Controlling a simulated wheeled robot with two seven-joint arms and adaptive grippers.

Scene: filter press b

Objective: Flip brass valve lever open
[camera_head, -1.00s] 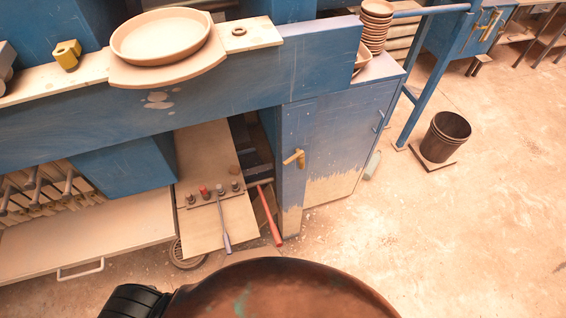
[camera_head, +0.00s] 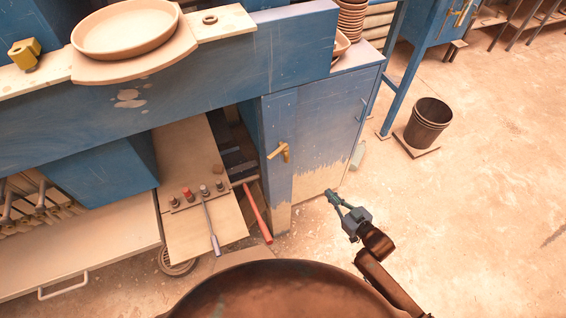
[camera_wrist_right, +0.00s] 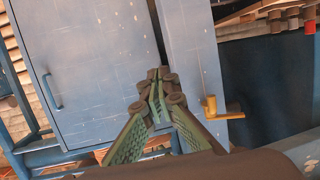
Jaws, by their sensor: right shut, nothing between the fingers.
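The brass valve lever (camera_head: 280,151) is mounted on the front of a blue post, under the wide blue beam. My left gripper is not in view.
A round clay dish (camera_head: 125,28) sits on the ledge, near a yellow fitting (camera_head: 24,54). A red-handled bar (camera_head: 257,212) sticks out below the lever. A dark bucket (camera_head: 427,122) stands on the floor at right. The floor around my right arm is clear.

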